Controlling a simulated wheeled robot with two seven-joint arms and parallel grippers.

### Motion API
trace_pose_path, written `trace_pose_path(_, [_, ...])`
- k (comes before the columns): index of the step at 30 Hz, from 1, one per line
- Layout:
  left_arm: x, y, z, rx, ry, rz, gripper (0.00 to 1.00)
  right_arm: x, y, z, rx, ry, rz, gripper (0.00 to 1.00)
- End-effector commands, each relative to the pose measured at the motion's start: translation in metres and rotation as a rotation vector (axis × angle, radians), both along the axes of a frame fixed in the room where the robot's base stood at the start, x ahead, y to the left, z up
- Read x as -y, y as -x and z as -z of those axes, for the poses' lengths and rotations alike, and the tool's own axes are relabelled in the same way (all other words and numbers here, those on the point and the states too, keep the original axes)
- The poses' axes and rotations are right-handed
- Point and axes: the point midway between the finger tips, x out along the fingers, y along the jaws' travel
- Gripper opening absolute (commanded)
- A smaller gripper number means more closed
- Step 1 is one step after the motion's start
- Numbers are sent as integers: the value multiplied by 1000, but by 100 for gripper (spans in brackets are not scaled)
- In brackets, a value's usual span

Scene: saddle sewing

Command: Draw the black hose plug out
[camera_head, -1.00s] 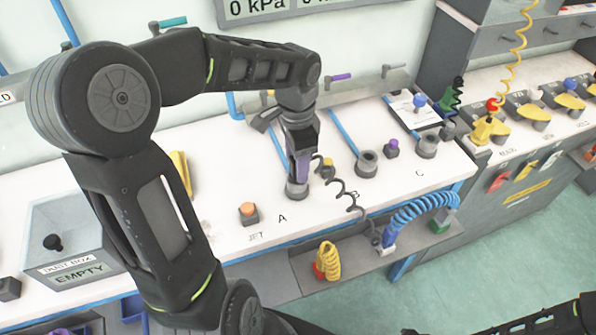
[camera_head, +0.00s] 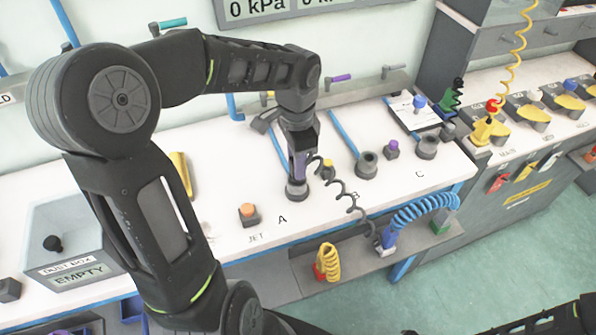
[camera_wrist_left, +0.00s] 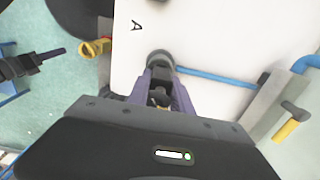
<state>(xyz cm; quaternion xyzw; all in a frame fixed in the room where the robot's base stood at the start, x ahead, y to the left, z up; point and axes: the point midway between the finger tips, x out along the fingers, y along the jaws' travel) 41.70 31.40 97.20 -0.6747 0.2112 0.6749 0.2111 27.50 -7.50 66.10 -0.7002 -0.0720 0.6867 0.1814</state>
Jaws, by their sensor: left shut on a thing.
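My left gripper (camera_head: 299,165) points down over the port marked A on the white bench. Its purple fingers are shut on the black hose plug, which they mostly hide. The plug stands at the grey round socket (camera_head: 297,190) at A; I cannot tell how deep it sits. A black coiled hose (camera_head: 345,190) runs from beside the fingers down to the lower shelf. In the left wrist view the purple fingers (camera_wrist_left: 162,92) meet just above the socket (camera_wrist_left: 159,60). My right gripper (camera_wrist_left: 45,60) shows at the left of that view; its opening is unclear.
More sockets stand to the right, at B (camera_head: 366,165) and C (camera_head: 427,147). An orange-topped jet port (camera_head: 248,213) is left of A. A blue coiled hose (camera_head: 425,205) and a yellow one (camera_head: 328,262) are at the front shelf. A dust box (camera_head: 75,225) stands at the left.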

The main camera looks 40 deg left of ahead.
Motion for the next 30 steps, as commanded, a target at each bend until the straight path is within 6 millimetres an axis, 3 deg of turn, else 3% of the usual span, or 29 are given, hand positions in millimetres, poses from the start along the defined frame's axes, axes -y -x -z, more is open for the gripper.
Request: trace_pose_path(30, [0,0,-32,1,0,0,0,0,0,-26,0,0,0,36])
